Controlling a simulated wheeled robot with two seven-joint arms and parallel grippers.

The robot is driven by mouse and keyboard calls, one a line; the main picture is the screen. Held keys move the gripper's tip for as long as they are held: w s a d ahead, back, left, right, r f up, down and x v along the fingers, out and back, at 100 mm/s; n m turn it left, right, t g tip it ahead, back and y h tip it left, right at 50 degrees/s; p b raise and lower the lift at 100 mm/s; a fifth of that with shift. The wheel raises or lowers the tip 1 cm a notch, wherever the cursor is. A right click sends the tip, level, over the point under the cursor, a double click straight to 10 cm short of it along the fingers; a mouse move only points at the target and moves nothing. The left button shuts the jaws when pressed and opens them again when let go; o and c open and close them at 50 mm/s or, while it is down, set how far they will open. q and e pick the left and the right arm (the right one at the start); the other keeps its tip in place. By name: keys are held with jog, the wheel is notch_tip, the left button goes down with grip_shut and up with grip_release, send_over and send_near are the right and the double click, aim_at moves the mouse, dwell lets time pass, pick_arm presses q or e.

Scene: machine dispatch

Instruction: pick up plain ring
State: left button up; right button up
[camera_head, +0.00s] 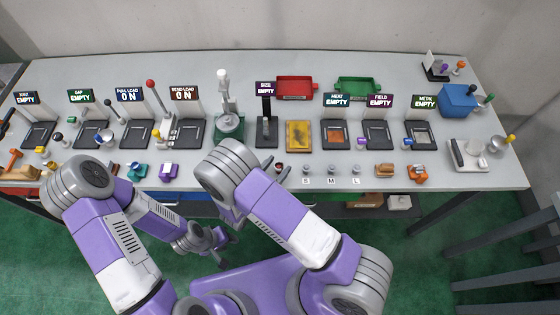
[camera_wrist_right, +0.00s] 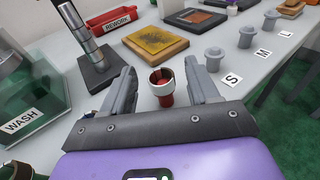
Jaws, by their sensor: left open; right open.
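A small red, cup-like piece with a pale ring around its top (camera_wrist_right: 161,82) stands on the table in the right wrist view; I cannot tell for sure that this is the plain ring. My right gripper (camera_wrist_right: 162,88) is open, with one finger on each side of the piece and a gap to both. In the head view the right gripper (camera_head: 276,172) is at the table's front edge, partly hidden by its arm. My left gripper (camera_head: 217,243) is open and empty, low in front of the table.
Grey posts marked S (camera_wrist_right: 214,60), M (camera_wrist_right: 246,38) and L (camera_wrist_right: 270,20) stand to the right of the right gripper. A yellow pad (camera_wrist_right: 156,40) lies beyond it. A dark stand with a metal column (camera_wrist_right: 98,62) and the WASH station (camera_wrist_right: 22,110) are at left.

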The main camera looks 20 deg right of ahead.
jog(key=shift+x, duration=0.8)
jog(key=shift+s+a, duration=0.1)
jog(key=shift+c, duration=0.7)
jog(key=c, duration=0.9)
